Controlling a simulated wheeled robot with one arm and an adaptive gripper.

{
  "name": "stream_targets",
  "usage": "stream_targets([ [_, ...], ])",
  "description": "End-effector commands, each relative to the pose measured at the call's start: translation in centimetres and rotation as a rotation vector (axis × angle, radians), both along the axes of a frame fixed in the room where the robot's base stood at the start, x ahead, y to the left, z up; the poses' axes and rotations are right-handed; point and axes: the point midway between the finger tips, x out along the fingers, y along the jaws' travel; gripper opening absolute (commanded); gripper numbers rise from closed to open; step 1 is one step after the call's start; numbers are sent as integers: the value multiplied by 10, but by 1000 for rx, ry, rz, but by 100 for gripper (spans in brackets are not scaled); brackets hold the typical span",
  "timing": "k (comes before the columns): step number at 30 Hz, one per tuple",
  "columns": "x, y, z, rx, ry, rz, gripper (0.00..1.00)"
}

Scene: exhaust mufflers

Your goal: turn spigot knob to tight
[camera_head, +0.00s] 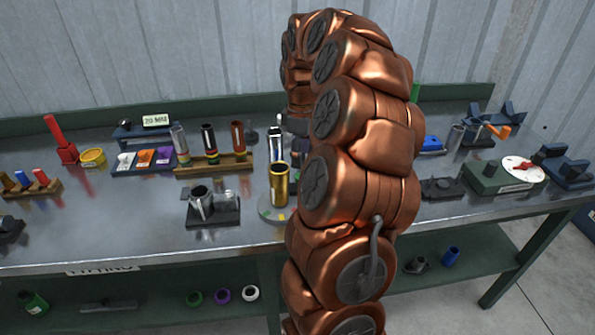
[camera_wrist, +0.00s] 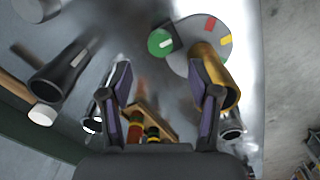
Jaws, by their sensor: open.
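A white dial (camera_head: 522,168) with a red pointer-like knob (camera_head: 524,165) sits on a green box (camera_head: 488,178) at the right of the bench; its lettering is too small to read. A round grey disc (camera_head: 265,211) with coloured marks carries an upright gold tube (camera_head: 279,187). I cannot tell which of these is the spigot knob. In the wrist view the disc (camera_wrist: 184,67) shows green, red and yellow marks, and the gold tube (camera_wrist: 220,78) is close by the right finger. My gripper (camera_wrist: 164,84) is open with nothing between its fingers. My arm hides it in the head view.
A dark stand with metal cups (camera_head: 212,209) is left of the disc. A wooden rack (camera_head: 213,164) holds several tubes behind it. Blue fixtures (camera_head: 567,170) stand at the far right. Bare bench (camera_head: 110,215) lies at the front left. My arm blocks the middle.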

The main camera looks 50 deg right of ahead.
Motion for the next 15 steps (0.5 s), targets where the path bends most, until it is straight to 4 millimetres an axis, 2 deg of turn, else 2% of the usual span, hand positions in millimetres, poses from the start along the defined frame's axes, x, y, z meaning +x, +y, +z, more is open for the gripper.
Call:
stream_targets([
  [15, 1, 0, -60, -1, -2, 1, 62],
])
